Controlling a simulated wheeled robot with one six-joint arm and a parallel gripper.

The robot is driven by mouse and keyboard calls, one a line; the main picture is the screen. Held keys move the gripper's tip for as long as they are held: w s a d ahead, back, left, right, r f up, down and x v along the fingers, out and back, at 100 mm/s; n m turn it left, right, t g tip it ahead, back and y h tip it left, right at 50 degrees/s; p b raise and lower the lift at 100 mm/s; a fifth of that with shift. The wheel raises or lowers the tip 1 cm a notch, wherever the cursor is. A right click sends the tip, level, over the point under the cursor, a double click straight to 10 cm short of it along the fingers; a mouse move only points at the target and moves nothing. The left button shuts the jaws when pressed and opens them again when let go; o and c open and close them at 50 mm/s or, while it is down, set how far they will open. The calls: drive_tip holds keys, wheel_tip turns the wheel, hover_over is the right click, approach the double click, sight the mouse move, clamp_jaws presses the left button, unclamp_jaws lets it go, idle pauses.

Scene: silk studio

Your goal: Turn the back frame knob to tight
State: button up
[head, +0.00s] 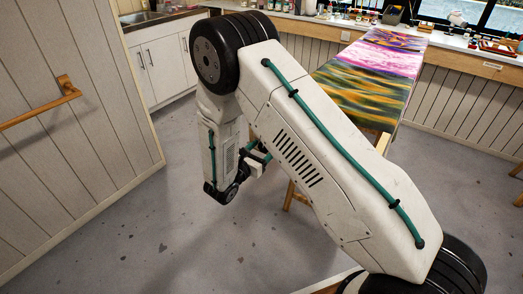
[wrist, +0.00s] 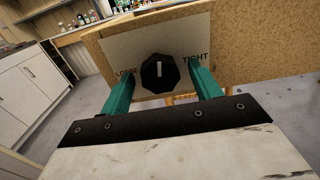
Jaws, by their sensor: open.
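The back frame knob (wrist: 160,73) is a black faceted knob with a white pointer line in the wrist view. It sits on a pale plate (wrist: 128,45) marked LOOSE at left and TIGHT at right, fixed to the wooden frame (wrist: 245,50). The pointer line stands about upright, between the two words. My gripper (wrist: 160,88) is open, its teal fingers on either side of the knob, with gaps showing on both sides. Whether the fingertips reach level with the knob is hard to tell. In the head view my arm hides the knob and most of the gripper.
A painted silk (head: 375,75) in bright colours is stretched on the frame in the head view. A counter with a sink (head: 150,17) and white cabinets (head: 160,70) stands behind. A wooden rail (head: 45,105) juts from the left wall. Grey floor (head: 120,235) is clear at lower left.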

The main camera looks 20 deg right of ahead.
drive_tip(key=shift+c, duration=0.3)
drive_tip(key=c, duration=0.9)
drive_tip(key=m, duration=1.2)
drive_tip(key=shift+m, duration=0.3)
drive_tip(key=m, duration=0.4)
drive_tip(key=shift+m, duration=0.3)
